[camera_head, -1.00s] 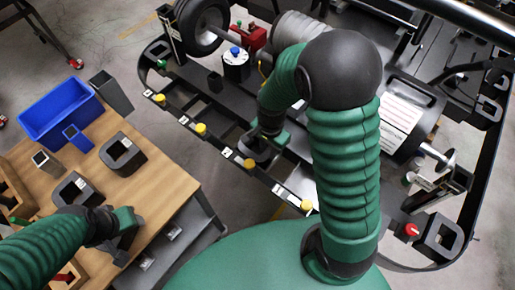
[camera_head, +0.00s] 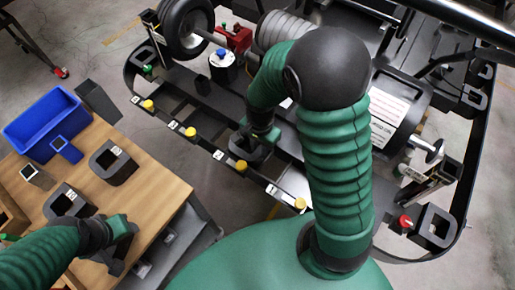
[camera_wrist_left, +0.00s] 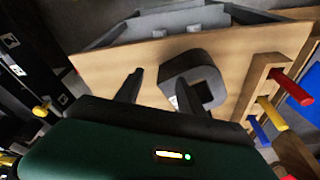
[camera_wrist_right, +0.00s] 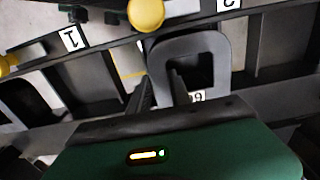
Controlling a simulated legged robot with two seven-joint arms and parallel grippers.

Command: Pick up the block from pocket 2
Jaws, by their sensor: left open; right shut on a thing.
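My right gripper (camera_head: 256,138) is shut on a dark, hollow ring-shaped block (camera_head: 241,150) at the kart frame's pocketed side rail. Labels "1" (camera_wrist_right: 72,37) and "2" (camera_wrist_right: 228,4) show on the rail. I cannot tell whether the block touches its pocket. My left gripper (camera_head: 122,236) is open over the wooden table. In the left wrist view its fingers (camera_wrist_left: 157,92) are near a similar grey block (camera_wrist_left: 210,72); contact is unclear.
Yellow knobs (camera_head: 190,131) line the rail. A wheel (camera_head: 186,28) stands at the kart's far end. Bare floor separates table and kart.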

